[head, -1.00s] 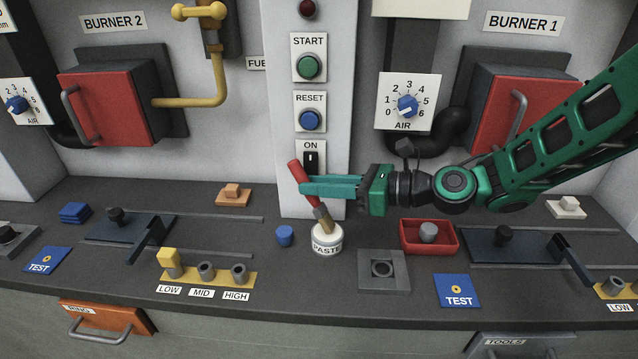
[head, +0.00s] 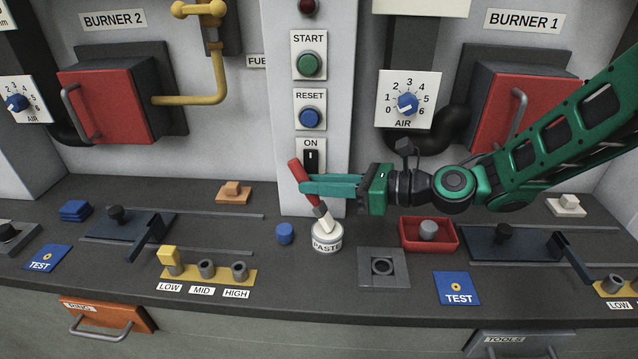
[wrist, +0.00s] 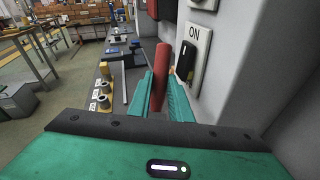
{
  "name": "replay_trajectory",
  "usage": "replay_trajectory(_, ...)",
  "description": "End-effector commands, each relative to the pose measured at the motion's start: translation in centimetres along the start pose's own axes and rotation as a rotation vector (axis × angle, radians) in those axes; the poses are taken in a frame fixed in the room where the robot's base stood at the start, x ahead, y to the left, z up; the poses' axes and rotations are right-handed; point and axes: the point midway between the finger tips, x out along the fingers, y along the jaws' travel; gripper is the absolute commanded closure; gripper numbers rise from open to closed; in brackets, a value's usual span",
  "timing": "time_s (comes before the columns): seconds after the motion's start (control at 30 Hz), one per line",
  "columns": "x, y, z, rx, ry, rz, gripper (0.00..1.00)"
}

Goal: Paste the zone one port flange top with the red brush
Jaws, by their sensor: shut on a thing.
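My gripper (head: 305,184) is shut on the red brush (head: 297,171), gripping its red handle. The brush is tilted, handle up to the left, with its tip down at the white paste pot (head: 327,243). The bristles look whitish; whether they still touch the paste is hard to tell. The red handle also stands between the green fingers in the wrist view (wrist: 160,75).
A red tray (head: 429,248) holding a grey cylinder stands behind the plate. A blue cylinder (head: 285,234) is left of the pot. A blue TEST pad (head: 457,289) lies to the right. The START/RESET/ON panel (head: 311,120) rises close behind my gripper.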

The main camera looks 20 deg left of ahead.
Motion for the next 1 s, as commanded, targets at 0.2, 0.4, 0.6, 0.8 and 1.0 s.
replay_trajectory(0.2,0.0,-0.1,-0.3,0.003,0.005,-0.001,1.00)
replay_trajectory(0.4,-0.1,0.0,0.0,0.001,0.006,-0.002,1.00)
replay_trajectory(0.6,-0.3,0.2,1.4,0.000,0.003,-0.002,1.00)
replay_trajectory(0.8,-0.6,0.4,2.8,-0.001,0.002,-0.001,1.00)
replay_trajectory(1.0,-0.8,0.6,4.2,-0.002,0.001,-0.001,1.00)
